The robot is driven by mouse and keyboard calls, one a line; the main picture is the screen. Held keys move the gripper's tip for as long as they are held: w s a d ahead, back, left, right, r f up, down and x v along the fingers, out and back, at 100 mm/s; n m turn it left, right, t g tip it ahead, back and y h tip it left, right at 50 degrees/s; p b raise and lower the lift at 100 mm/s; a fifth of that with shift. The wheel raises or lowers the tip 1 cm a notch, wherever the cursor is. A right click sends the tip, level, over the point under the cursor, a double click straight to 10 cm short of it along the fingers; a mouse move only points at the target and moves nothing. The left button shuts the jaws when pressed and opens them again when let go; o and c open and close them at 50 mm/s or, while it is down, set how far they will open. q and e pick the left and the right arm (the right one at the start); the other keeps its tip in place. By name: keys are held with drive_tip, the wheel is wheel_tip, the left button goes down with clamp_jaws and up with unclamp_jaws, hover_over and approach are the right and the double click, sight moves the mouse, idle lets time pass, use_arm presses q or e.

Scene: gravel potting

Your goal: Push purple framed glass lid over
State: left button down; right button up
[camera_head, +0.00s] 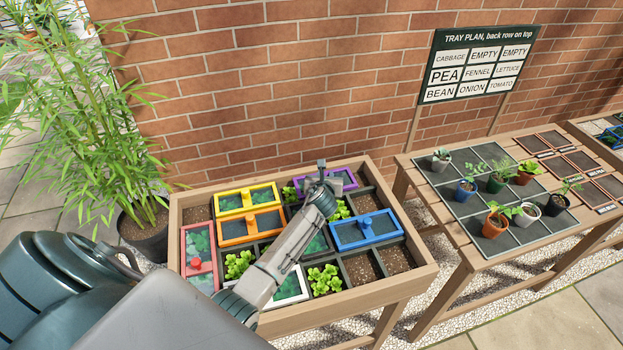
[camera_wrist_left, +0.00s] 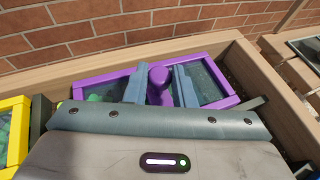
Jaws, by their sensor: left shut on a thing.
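The purple framed glass lid (camera_head: 350,179) lies at the back of the planter bed, partly hidden behind my left arm. My left gripper (camera_head: 322,170) is over it. In the left wrist view the lid (camera_wrist_left: 222,102) spans the back corner of the bed, and green leaves show through its glass at the left. My left gripper (camera_wrist_left: 160,86) is shut on the lid's purple knob (camera_wrist_left: 157,75), with one blue-grey finger on each side. The lid's near edge is hidden by the gripper body. My right gripper is not in view.
Yellow (camera_head: 248,199), orange (camera_head: 252,226), blue (camera_head: 366,230), red (camera_head: 197,250) and white (camera_head: 291,289) framed lids lie across the bed's cells. Lettuces (camera_head: 324,280) and bare soil cells (camera_head: 362,268) are uncovered. The bed's wooden rim (camera_wrist_left: 262,75) borders the purple lid.

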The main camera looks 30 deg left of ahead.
sight(343, 173)
use_arm(q)
drive_tip(key=w+d, duration=0.3)
drive_tip(key=w, duration=0.1)
drive_tip(key=shift+w+d+b, duration=0.15)
drive_tip(key=shift+d+b, duration=0.2)
drive_tip(key=shift+d, duration=0.1)
drive_tip(key=shift+r, duration=0.1)
drive_tip(key=c, duration=1.5)
unclamp_jaws()
drive_tip(key=shift+w, duration=0.1)
drive_tip(key=o, duration=0.3)
drive_tip(key=shift+w+d, duration=0.1)
